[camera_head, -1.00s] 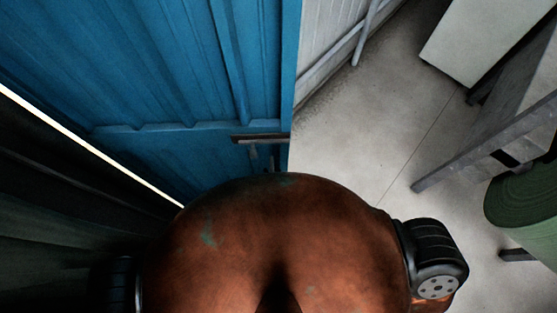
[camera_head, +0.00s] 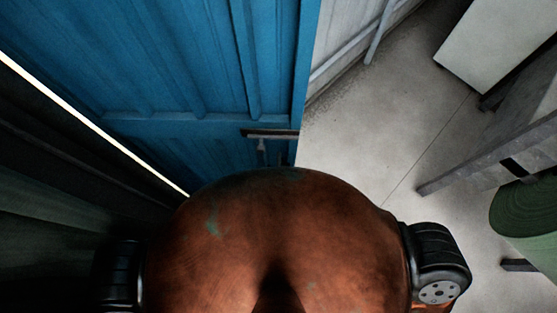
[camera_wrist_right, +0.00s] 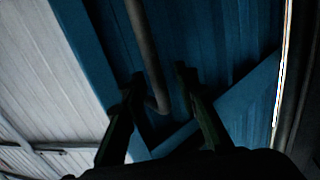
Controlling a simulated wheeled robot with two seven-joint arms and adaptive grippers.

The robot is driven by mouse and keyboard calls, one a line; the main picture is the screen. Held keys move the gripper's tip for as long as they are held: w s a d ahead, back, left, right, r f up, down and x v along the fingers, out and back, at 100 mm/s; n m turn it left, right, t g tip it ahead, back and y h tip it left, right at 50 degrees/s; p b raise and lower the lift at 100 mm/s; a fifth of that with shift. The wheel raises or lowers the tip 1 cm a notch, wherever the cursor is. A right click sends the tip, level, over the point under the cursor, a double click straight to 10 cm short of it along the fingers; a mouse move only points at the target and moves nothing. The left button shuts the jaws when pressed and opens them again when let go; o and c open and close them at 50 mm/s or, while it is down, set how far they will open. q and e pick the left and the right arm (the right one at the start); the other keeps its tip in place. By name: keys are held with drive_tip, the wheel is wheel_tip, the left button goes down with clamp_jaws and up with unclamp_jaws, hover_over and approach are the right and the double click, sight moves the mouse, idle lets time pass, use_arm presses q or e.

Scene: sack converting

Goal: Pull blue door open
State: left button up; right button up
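The blue door (camera_head: 190,60) fills the upper left of the head view, its free edge towards the middle. A dark grey bar handle (camera_head: 268,133) sits near that edge. My right gripper (camera_head: 272,152) shows just below the handle, mostly hidden behind my brown body. In the right wrist view, its two dark fingers (camera_wrist_right: 158,78) are apart, with the handle bar (camera_wrist_right: 148,50) between them. The bar lies nearer the left finger; contact cannot be told. The blue door (camera_wrist_right: 215,40) lies behind. My left gripper is not in view.
A bright narrow gap (camera_head: 95,125) runs between the door and a dark wall (camera_head: 50,190) at left. Bare floor (camera_head: 370,130) lies right of the door. A pale cabinet (camera_head: 500,40), a grey frame (camera_head: 490,155) and a green roll (camera_head: 525,210) stand at right.

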drive_tip(key=v, duration=1.2)
drive_tip(key=shift+c, duration=0.5)
